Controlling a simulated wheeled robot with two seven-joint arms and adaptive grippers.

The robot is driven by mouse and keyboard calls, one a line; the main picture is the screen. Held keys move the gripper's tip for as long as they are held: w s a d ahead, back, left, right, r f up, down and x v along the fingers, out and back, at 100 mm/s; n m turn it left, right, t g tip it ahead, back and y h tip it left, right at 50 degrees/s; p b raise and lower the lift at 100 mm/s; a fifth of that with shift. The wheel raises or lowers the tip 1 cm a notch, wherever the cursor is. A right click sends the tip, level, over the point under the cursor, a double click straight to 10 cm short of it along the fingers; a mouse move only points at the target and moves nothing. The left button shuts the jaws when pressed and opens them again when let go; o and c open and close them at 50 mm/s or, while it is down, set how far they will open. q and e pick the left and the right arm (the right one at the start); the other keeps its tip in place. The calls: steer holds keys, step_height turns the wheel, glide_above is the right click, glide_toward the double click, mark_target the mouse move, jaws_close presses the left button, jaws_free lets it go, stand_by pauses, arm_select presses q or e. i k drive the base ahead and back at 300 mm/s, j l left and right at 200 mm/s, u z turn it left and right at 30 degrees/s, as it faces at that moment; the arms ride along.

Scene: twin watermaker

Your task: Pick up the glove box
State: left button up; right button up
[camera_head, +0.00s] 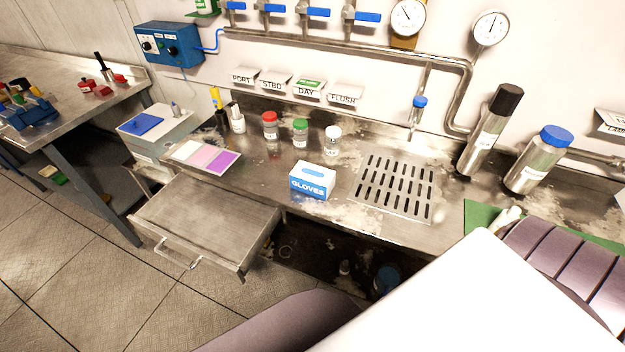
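The glove box (312,181) is a small blue and white carton with "GLOVES" on its front. It sits upright near the front edge of the stained metal counter (345,215), left of the slotted drain grate. Nothing touches it from above and its front and top show clearly. Neither of my grippers can be made out in the head view. Large white and grey-purple parts, which look like mine, cover the lower right and bottom middle.
An open drawer (205,215) juts out at the left below the counter. Small bottles with red, green and white caps (332,140) stand behind the box. A colour card (205,157) lies to its left. Metal cylinders (490,130) stand at right beyond the grate (396,187).

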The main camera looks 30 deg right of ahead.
mark_target(314, 180)
steer(key=k+j+z, duration=0.1)
steer(key=z, duration=0.95)
steer(key=k+j, duration=0.05)
